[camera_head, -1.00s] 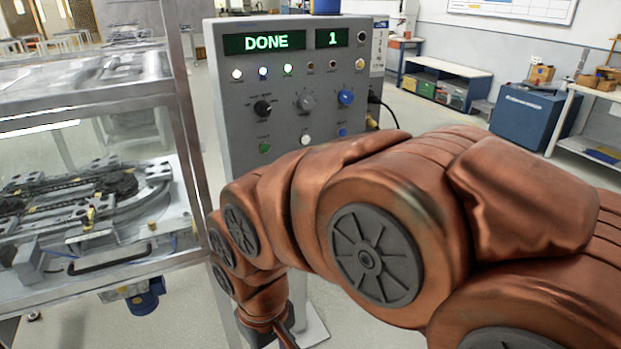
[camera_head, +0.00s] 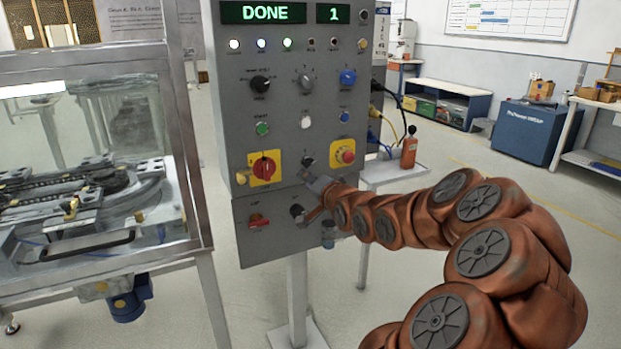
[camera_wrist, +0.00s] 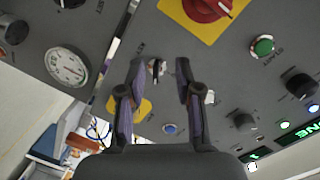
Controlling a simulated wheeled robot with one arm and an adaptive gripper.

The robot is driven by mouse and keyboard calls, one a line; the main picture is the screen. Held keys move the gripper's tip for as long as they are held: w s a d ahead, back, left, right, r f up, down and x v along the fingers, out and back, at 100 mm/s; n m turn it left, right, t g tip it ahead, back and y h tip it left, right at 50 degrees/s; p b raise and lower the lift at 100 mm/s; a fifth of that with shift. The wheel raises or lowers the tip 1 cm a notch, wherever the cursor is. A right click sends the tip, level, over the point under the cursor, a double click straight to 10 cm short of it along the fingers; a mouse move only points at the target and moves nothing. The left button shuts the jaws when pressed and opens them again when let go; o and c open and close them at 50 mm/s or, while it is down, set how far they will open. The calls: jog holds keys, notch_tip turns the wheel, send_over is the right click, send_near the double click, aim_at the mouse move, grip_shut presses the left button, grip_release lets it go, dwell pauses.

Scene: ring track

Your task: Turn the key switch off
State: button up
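The key switch (camera_head: 307,162) is on the grey control panel (camera_head: 232,130), between the red rotary switch (camera_head: 264,168) and the red emergency button (camera_head: 345,155). In the wrist view the key switch (camera_wrist: 157,70) shows as a small dark and metallic fitting between my fingertips, nearer the left one. My gripper (camera_head: 314,197) is just below the key switch in the head view. In the wrist view my gripper (camera_wrist: 161,68) is open and empty, its two fingers spread on either side of the key switch. I cannot tell the gap to the panel or the key's exact angle.
A round gauge (camera_wrist: 68,68) lies left of my fingers in the wrist view. A red knob (camera_head: 258,220) and a black knob (camera_head: 297,210) are on the lower panel. A glass-sided machine (camera_head: 95,170) stands left; a small side table (camera_head: 395,172) stands right.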

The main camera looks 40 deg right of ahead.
aim_at(310, 165)
jog(key=shift+m+t+h, duration=0.5)
jog(key=shift+m+t, duration=0.1)
jog(key=shift+m, duration=0.1)
jog(key=shift+w+d+r, duration=0.2)
jog(key=shift+w+d, duration=1.25)
jog(key=shift+d, duration=0.1)
jog(key=shift+w+d+r, duration=0.2)
jog(key=shift+w+d, duration=1.2)
jog(key=shift+d, duration=0.1)
grip_shut()
